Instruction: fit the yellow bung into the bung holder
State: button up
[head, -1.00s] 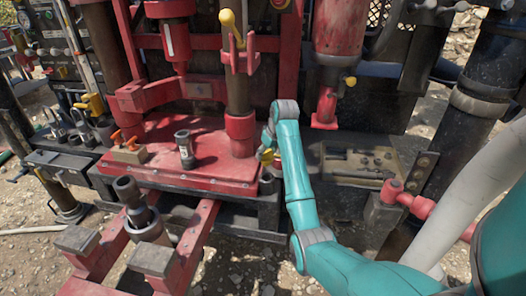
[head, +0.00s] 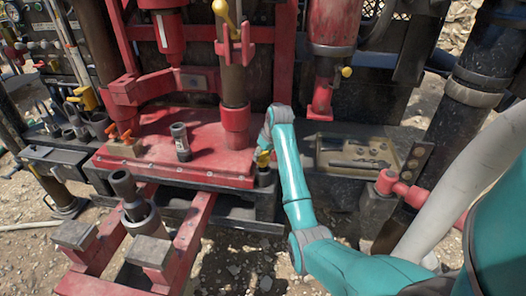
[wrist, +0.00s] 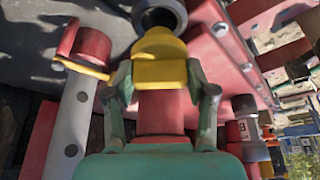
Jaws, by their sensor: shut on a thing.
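The yellow bung (wrist: 160,45) is held between the fingers of my gripper (wrist: 160,72) in the wrist view. In the head view a small yellow patch of the bung (head: 262,160) shows beside the end of my teal arm, and my gripper (head: 266,142) is partly hidden there. A dark round open-topped cup, which looks like the bung holder (wrist: 160,6), lies just past the bung in the wrist view. In the head view the likely holder (head: 265,177) stands just below the bung at the red deck's right edge. I cannot tell whether they touch.
The red deck (head: 160,172) carries a dark cylinder (head: 181,142) and a block with orange taps (head: 123,146). A red post (head: 236,125) stands close behind my gripper. A tray with tools (head: 355,152) lies to the right.

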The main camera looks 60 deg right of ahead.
aim_at(264, 159)
jog(key=shift+f, duration=2.2)
jog(key=o, duration=1.1)
jog(key=v, duration=1.2)
jog(key=shift+f, duration=0.1)
